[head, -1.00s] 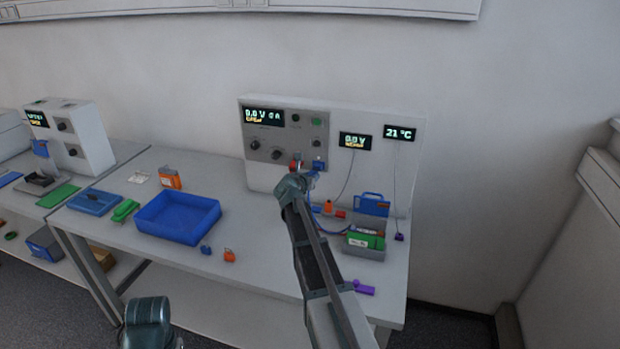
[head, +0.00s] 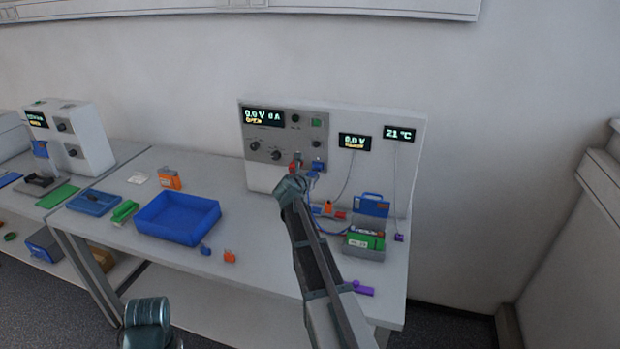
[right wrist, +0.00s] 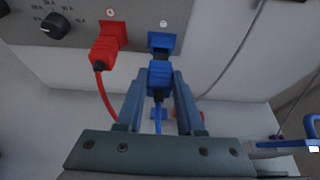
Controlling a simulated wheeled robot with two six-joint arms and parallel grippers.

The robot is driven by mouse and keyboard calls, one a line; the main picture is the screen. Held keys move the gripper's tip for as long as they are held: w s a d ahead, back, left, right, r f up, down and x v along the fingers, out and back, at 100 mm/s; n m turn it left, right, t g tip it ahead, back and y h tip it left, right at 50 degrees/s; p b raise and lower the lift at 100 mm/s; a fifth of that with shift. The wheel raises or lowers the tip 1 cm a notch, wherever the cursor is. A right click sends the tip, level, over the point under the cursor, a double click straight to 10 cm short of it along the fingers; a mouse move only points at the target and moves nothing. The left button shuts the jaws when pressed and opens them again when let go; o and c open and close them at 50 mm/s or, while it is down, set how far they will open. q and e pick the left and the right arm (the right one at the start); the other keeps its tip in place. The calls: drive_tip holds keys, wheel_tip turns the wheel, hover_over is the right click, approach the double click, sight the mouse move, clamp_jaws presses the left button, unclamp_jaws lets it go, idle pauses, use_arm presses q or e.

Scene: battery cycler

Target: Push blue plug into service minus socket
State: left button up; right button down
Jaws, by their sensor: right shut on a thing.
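The cycler panel (head: 262,160) stands at the back of the bench. In the right wrist view a blue plug (right wrist: 158,80) is held between the fingers of my right gripper (right wrist: 160,90), its cable hanging down. Directly above it is the blue service minus socket (right wrist: 162,42). The plug lines up with the socket; a dark part shows between them, and I cannot tell how deep it sits. A red plug (right wrist: 106,45) with a red cable is at the red socket to the left. In the head view my right gripper (head: 304,178) is at the panel's lower edge. My left gripper is not clearly seen.
A blue tray (head: 178,219) sits on the bench to the left. A grey holder (head: 364,252) with a green battery stands to the right, near a purple piece (head: 363,288). Small blue and orange pieces lie before the tray. A knob (right wrist: 55,26) is left of the red plug.

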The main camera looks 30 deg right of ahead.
sight(313, 172)
drive_tip(key=shift+w+d, duration=1.05)
drive_tip(key=shift+d, duration=0.15)
idle(2.5)
drive_tip(key=shift+c, duration=2.2)
unclamp_jaws()
drive_tip(key=p+v, duration=0.5)
drive_tip(key=v, duration=0.9)
drive_tip(key=shift+f, duration=0.15)
drive_tip(key=s+a+f+m+g+y, duration=0.3)
drive_tip(key=s+a+m, duration=0.4)
drive_tip(key=a, duration=0.5)
drive_tip(key=s+a+f+m+g+y, duration=0.3)
drive_tip(key=s+a+f+m, duration=0.3)
drive_tip(key=s+a, duration=0.5)
drive_tip(key=s+a+f+m+g+y, duration=0.2)
drive_tip(key=s+a+m, duration=0.7)
drive_tip(key=a, duration=0.6)
wheel_tip(313, 172, down, 2)
drive_tip(key=shift+s+f+g+y, duration=0.2)
drive_tip(key=shift+s+g+y, duration=0.2)
drive_tip(key=shift+s+y, duration=0.15)
